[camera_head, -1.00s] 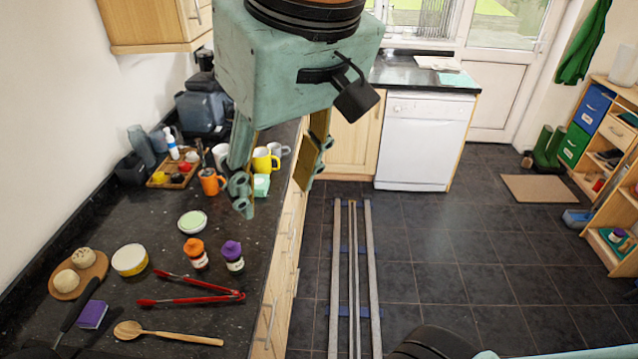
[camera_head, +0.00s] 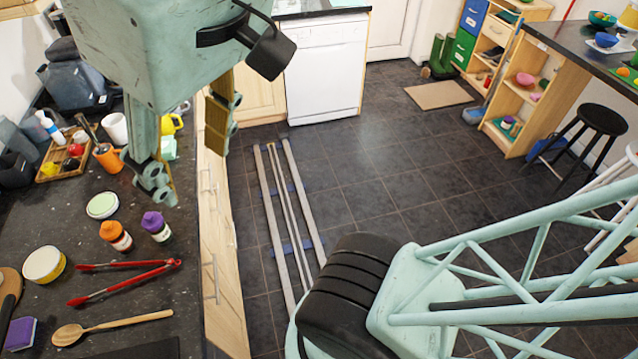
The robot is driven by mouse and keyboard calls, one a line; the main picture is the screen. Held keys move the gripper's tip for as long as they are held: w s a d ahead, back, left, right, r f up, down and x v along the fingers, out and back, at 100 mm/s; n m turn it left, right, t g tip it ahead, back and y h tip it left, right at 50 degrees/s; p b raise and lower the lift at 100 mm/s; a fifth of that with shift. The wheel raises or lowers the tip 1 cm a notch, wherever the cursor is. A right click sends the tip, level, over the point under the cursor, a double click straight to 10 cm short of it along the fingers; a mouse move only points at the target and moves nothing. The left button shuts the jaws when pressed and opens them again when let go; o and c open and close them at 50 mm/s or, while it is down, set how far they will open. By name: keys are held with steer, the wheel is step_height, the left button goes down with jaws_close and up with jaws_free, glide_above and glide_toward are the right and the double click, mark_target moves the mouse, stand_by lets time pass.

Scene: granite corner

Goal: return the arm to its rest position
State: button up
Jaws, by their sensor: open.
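My gripper (camera_head: 190,165) hangs from the top left of the view, over the edge of the dark counter. Its two fingers are spread apart and nothing is between them. The left finger shows in front of the counter and the right finger in front of the wooden cabinet fronts. My lattice arm link and black joint fill the lower right of the view.
Floor rails (camera_head: 288,210) run down the middle. A black stool (camera_head: 600,122) stands right; tiled floor between is clear.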

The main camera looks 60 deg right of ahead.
step_height(320, 180, down, 6)
steer(key=b, duration=0.5)
steer(key=shift+s, duration=0.2)
stand_by(1.0)
